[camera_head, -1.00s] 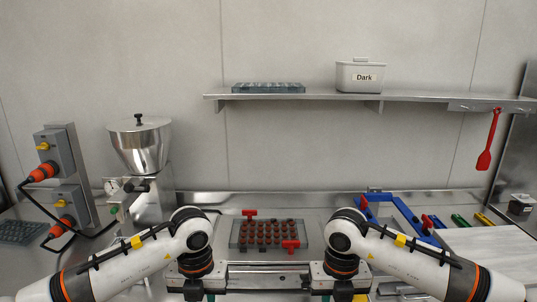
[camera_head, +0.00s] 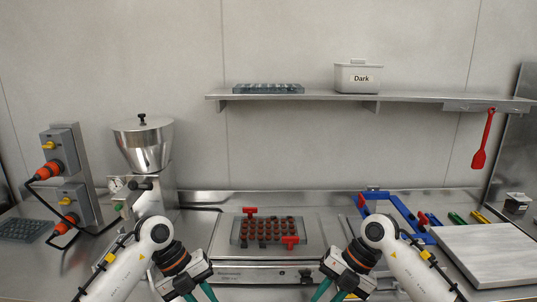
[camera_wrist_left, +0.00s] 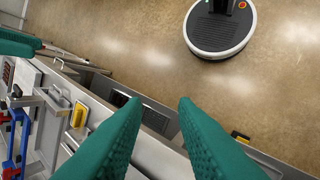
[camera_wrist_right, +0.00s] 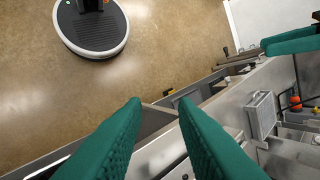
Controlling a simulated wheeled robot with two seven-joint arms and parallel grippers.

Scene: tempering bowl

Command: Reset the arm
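My left gripper (camera_head: 199,296) shows at the bottom of the head view, left of centre, pointing down. Its green fingers (camera_wrist_left: 160,110) are apart with nothing between them in the left wrist view. My right gripper (camera_head: 332,293) is at the bottom right of centre in the head view. Its green fingers (camera_wrist_right: 160,110) are also apart and empty in the right wrist view. Both grippers are on the near side of the counter, and the wrist views look past the fingers to the floor.
A mould tray with brown pieces and red clamps (camera_head: 268,231) sits mid-counter. A steel hopper machine (camera_head: 143,148) stands left. A blue frame (camera_head: 405,217) and white board (camera_head: 487,252) lie right. A shelf (camera_head: 350,97) holds a "Dark" tub (camera_head: 358,78).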

